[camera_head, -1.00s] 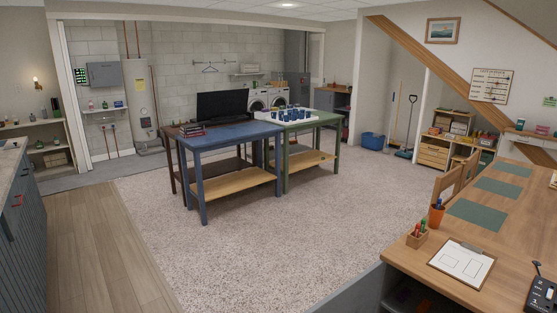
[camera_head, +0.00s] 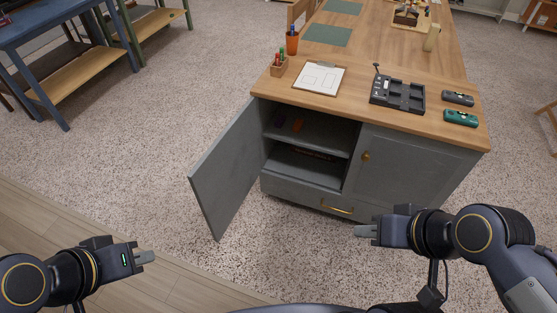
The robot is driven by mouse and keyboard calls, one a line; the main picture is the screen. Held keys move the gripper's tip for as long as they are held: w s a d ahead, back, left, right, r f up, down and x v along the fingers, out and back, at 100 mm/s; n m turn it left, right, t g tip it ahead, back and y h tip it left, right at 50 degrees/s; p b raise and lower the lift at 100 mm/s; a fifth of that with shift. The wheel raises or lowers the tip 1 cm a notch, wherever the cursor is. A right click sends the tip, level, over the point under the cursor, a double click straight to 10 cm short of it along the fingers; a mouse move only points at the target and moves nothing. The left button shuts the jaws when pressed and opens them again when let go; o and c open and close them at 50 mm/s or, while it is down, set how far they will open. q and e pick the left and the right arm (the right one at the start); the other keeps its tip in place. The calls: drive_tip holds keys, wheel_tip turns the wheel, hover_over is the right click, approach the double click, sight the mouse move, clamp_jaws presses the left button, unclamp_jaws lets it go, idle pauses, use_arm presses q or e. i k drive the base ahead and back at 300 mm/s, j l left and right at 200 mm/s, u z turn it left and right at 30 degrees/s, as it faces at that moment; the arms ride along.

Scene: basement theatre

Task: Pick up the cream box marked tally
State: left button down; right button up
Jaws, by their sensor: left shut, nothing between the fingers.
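I do not make out a cream box marked tally in the current head view. The grey cabinet (camera_head: 402,166) under the wooden worktop has its left door (camera_head: 228,168) swung open. Small orange and purple items stand on its upper shelf (camera_head: 318,138), and a dark item (camera_head: 312,154) lies below; the deeper inside is shadowed. My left gripper (camera_head: 148,257) is shut and empty, low at the left, apart from the open door. My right gripper (camera_head: 362,231) is in front of the drawer (camera_head: 335,205); I cannot tell if its fingers are parted.
The wooden worktop (camera_head: 385,55) holds a clipboard (camera_head: 319,78), a pen box (camera_head: 278,66), an orange cup (camera_head: 292,43), a black device (camera_head: 398,94) and a green device (camera_head: 461,118). The open door juts toward me. The speckled floor (camera_head: 140,170) at left is clear.

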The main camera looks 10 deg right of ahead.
sight(434, 29)
drive_tip(key=i+j+z, duration=0.15)
drive_tip(key=z, duration=0.25)
drive_tip(key=i+j+z, duration=0.1)
drive_tip(key=j+z, duration=0.7)
drive_tip(key=i+j+z, duration=0.1)
drive_tip(key=z, duration=0.3)
drive_tip(key=j+z, duration=0.1)
drive_tip(key=j, duration=0.5)
drive_tip(key=k+j, duration=0.1)
drive_tip(key=j, duration=0.5)
drive_tip(key=j+z, duration=0.15)
drive_tip(key=j, duration=0.45)
drive_tip(key=k+j, duration=0.15)
drive_tip(key=j, duration=0.45)
drive_tip(key=z, duration=2.3)
drive_tip(key=i+l, duration=0.2)
drive_tip(key=i, duration=0.35)
drive_tip(key=i+l+u, duration=0.15)
drive_tip(key=i, duration=0.35)
drive_tip(key=i+j+u, duration=0.15)
drive_tip(key=i+u, duration=0.2)
drive_tip(key=i, duration=0.45)
drive_tip(key=i+l+u, duration=0.1)
drive_tip(key=i+u, duration=0.2)
drive_tip(key=i, duration=0.5)
drive_tip(key=i+j+z, duration=0.2)
drive_tip(key=i, duration=1.35)
drive_tip(key=l, duration=0.1)
